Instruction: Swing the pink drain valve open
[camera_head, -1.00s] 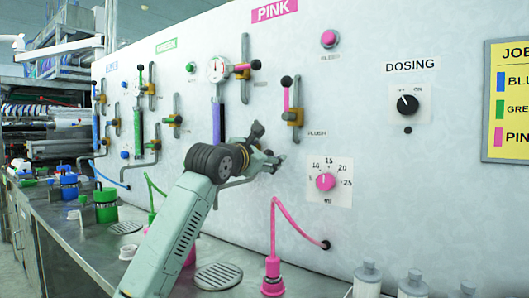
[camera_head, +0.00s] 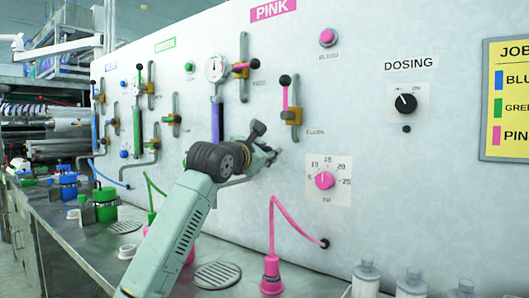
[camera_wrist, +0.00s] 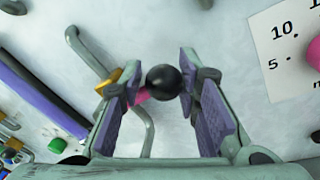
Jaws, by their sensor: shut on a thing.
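In the wrist view a black ball knob (camera_wrist: 165,80) sits between the two purple-padded fingers of my gripper (camera_wrist: 160,84), which is shut on it. A short pink lever (camera_wrist: 142,97) runs from the knob left toward a brass valve body (camera_wrist: 106,84) on a grey pipe; I take this as the pink drain valve. Part of the lever is hidden by the left finger. In the head view my gripper (camera_head: 268,156) is at the panel, below the upper pink valves, and hides the held valve.
Another pink-handled valve (camera_head: 285,95) stands upright just above my gripper, and one (camera_head: 243,67) lies level farther up left. A pink dial (camera_head: 324,180) is close on the right.

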